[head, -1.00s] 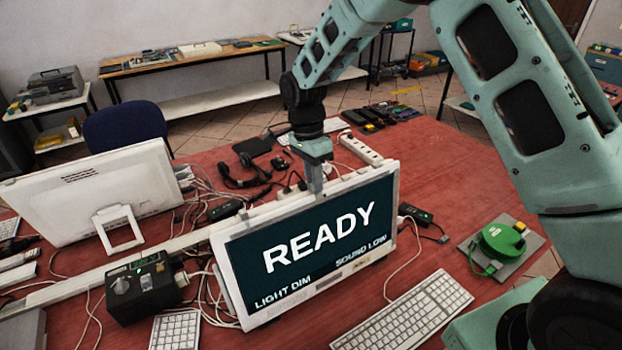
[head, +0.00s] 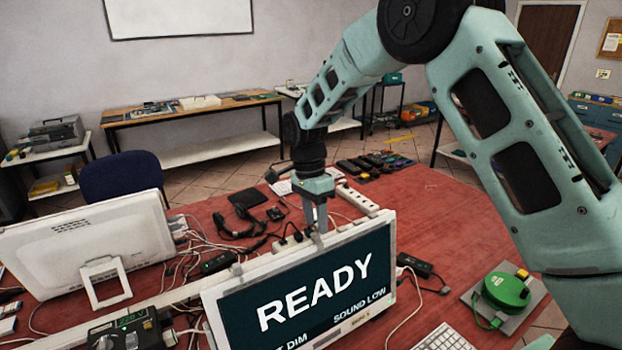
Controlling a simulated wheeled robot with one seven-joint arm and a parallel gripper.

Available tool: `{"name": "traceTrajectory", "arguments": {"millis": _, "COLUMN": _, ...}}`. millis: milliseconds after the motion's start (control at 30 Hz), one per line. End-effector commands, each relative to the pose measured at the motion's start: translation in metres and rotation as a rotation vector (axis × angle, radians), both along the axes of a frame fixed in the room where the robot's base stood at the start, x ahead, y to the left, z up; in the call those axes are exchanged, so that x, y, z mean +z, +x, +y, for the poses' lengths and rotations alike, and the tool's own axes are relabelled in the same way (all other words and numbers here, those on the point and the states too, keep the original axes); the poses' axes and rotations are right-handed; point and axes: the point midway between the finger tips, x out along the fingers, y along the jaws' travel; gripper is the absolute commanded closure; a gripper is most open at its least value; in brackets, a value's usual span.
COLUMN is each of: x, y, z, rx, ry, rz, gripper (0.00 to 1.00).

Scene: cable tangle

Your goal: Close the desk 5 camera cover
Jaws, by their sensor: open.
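The desk screen (head: 310,285) shows READY in white on dark green, with smaller words SOUND LOW below; its lower part is cut off by the frame. My gripper (head: 316,226) points down at the middle of the screen's top edge, its two fingers slightly apart. I cannot tell whether the fingers touch the frame. A small grey piece (head: 237,269) sits on the top edge to the left of the gripper. The camera cover is not clearly seen; the fingers may hide it. I see no desk number.
A white monitor seen from behind (head: 85,232) stands at the left. A headset (head: 240,215), cables and a power strip (head: 355,199) lie behind the screen. A green reel (head: 505,290) lies at the right. The red table (head: 450,215) is clear at the back right.

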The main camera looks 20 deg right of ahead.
Motion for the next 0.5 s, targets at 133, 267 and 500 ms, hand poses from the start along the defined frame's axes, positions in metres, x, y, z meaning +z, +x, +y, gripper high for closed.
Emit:
{"name": "traceTrajectory", "arguments": {"millis": 133, "x": 0.031, "y": 0.008, "z": 0.002, "rx": 0.000, "ry": 0.002, "rz": -0.008, "gripper": 0.58}}
{"name": "traceTrajectory", "arguments": {"millis": 267, "x": 0.062, "y": 0.014, "z": 0.003, "rx": 0.000, "ry": 0.001, "rz": -0.007, "gripper": 0.58}}
{"name": "traceTrajectory", "arguments": {"millis": 500, "x": 0.113, "y": 0.025, "z": 0.005, "rx": 0.000, "ry": 0.000, "rz": -0.005, "gripper": 0.58}}
